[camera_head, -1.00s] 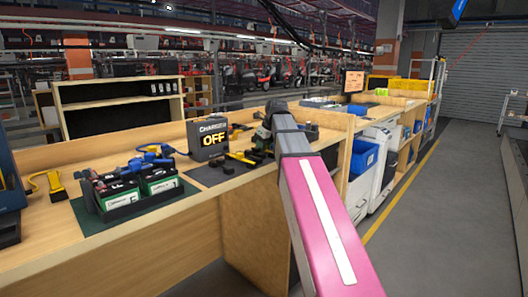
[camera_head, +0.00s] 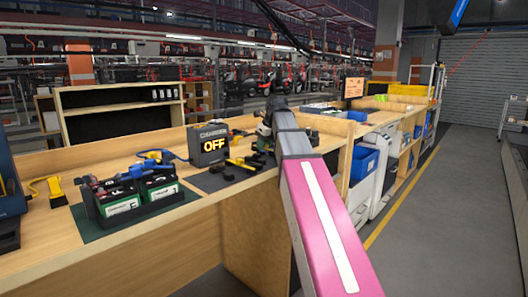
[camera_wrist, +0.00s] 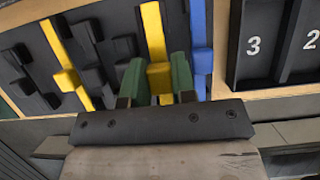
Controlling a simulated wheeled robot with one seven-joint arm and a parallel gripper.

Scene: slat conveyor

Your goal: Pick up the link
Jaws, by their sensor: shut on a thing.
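In the wrist view, a long yellow link (camera_wrist: 153,32) with a wider block at its near end lies between the two green fingertips of my gripper (camera_wrist: 157,80). The fingers are shut on its near part, one on each side. Whether it is clear of the surface under it, I cannot tell. In the head view my pink and grey arm reaches over the bench and hides the gripper and the held link.
In the wrist view, black links (camera_wrist: 95,60) and another yellow link (camera_wrist: 62,62) lie left, a blue link (camera_wrist: 200,45) close right, and a numbered black holder (camera_wrist: 262,45) beyond. In the head view, a charger (camera_head: 209,146) and battery tray (camera_head: 150,208) stand on the bench (camera_head: 50,235).

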